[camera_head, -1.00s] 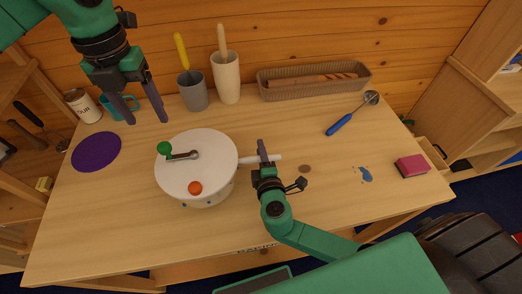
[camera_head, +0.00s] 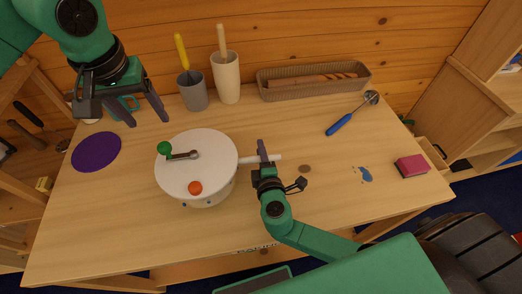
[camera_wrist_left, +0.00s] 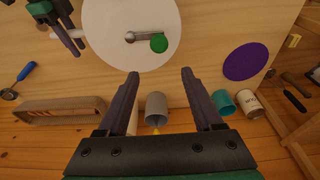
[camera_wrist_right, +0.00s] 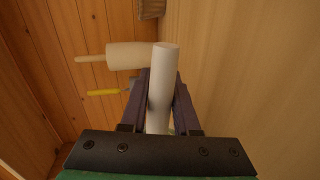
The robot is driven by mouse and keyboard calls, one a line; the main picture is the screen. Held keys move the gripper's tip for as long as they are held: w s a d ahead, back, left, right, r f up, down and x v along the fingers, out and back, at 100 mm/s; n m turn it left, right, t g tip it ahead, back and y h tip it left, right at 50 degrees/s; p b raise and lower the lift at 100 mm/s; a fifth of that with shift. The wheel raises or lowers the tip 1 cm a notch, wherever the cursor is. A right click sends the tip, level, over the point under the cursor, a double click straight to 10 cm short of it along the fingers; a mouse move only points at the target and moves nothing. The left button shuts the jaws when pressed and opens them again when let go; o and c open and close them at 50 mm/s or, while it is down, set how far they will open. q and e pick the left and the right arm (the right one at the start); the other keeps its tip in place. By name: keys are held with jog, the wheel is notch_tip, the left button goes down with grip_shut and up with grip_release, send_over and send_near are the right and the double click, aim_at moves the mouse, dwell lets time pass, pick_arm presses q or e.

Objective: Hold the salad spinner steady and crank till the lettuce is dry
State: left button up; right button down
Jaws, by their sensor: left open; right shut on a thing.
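The white salad spinner (camera_head: 212,172) stands on the table, left of centre. Its lid carries a metal crank with a green knob (camera_head: 164,148) and a separate orange-red knob (camera_head: 195,188). A white side handle (camera_head: 272,158) sticks out to the right. My right gripper (camera_head: 262,150) is shut on this handle; the right wrist view shows the white bar (camera_wrist_right: 162,90) between its fingers. My left gripper (camera_head: 145,112) is open and empty, above the table behind and left of the green knob. The left wrist view shows the green knob (camera_wrist_left: 158,43) beyond its fingers. I see no lettuce.
A purple round mat (camera_head: 96,152) lies left of the spinner. A grey cup (camera_head: 193,94), a beige cup (camera_head: 227,80) and a bread basket (camera_head: 314,88) line the back. A teal mug (camera_wrist_left: 222,102) stands near the left gripper. A blue-handled ladle (camera_head: 341,124) and pink sponge (camera_head: 411,166) lie right.

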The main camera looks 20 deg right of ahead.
aim_at(162, 145)
pick_arm(q)
notch_tip(162, 145, down, 10)
jog(key=shift+r, duration=0.1)
jog(key=c, duration=1)
jog(key=shift+o, duration=0.2)
